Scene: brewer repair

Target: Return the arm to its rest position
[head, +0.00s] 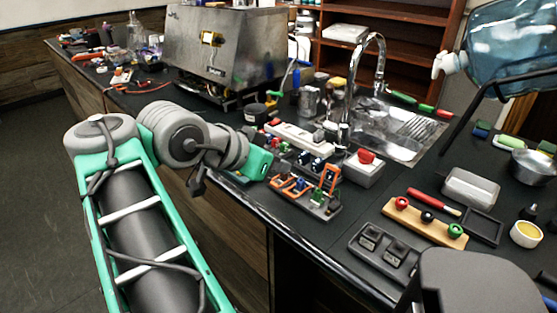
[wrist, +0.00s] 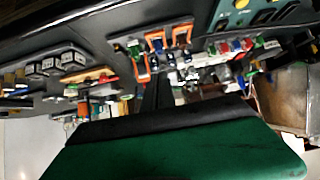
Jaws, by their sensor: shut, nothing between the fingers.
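My arm reaches from the lower left of the head view over the counter's front edge. The green end of the arm (head: 258,164) is beside the small tool tray (head: 305,200); the fingertips are not clear there. In the wrist view, my gripper (wrist: 156,90) shows as dark, narrow fingers beyond a large green body. The fingers are shut with nothing between them. The orange-framed parts of the tray also show in the wrist view (wrist: 155,42), beyond the fingers. The wrist picture is tilted and blurred.
The black counter (head: 330,225) is crowded. A metal brewer (head: 225,50) stands behind the arm, and a sink with a tall tap (head: 378,65) is behind the tray. A wooden holder (head: 425,222) and a water bottle (head: 510,45) are at right. The floor at left is clear.

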